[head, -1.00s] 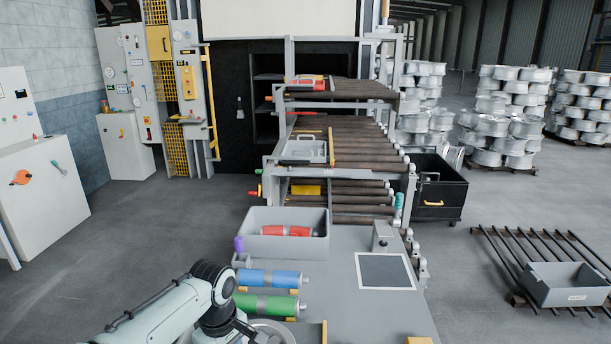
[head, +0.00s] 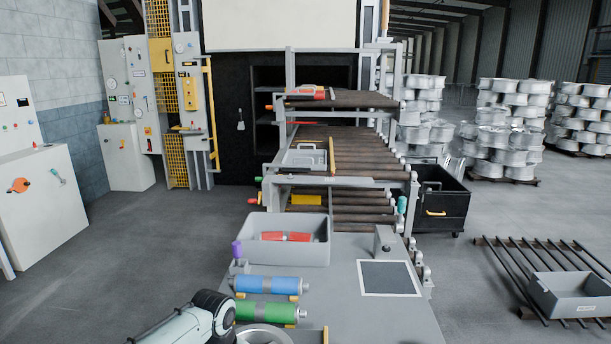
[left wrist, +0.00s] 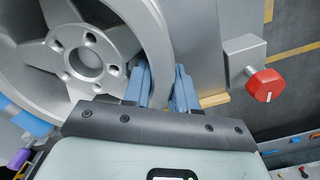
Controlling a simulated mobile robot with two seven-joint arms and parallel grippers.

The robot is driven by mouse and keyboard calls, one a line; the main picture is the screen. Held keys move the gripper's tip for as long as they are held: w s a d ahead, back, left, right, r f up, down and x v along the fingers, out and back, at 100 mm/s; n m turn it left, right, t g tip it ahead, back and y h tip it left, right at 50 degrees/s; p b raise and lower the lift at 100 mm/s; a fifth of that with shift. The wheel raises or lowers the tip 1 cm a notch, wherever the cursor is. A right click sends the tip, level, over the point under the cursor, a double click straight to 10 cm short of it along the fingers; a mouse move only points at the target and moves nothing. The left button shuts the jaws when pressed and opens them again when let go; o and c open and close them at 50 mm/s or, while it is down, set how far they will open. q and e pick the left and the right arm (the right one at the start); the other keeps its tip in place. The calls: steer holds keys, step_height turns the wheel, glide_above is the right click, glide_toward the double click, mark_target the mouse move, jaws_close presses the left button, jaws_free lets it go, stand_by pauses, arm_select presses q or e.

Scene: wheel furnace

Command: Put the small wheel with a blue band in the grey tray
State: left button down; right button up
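A grey multi-spoke wheel (left wrist: 88,58) fills the upper left of the left wrist view. Its rim (head: 262,335) shows at the bottom edge of the head view, on the grey table. A blue patch shows at its lower left in the wrist view; I cannot tell if it is its band. My left gripper (left wrist: 163,88) has its blue fingers apart at the rim, one on each side of the rim's edge; no firm hold shows. Grey containers are a bin (head: 318,252) holding a red roller, a shallow tray (head: 304,158) on the rack, and a labelled tray (head: 588,310) at right. My right gripper is out of view.
Blue (head: 268,285) and green (head: 265,312) rollers lie beside the wheel. A purple knob (head: 237,249) stands by the bin. A dark square plate (head: 389,278) lies on the table's right. The roller rack (head: 360,160) rises behind. A red knob (left wrist: 264,85) shows in the wrist view.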

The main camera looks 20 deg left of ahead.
arm_select(q)
steer(key=shift+r, duration=0.25)
steer(key=shift+r+p, duration=1.15)
steer(key=shift+p, duration=0.1)
steer(key=shift+r+p, duration=1.9)
steer(key=shift+r, duration=0.3)
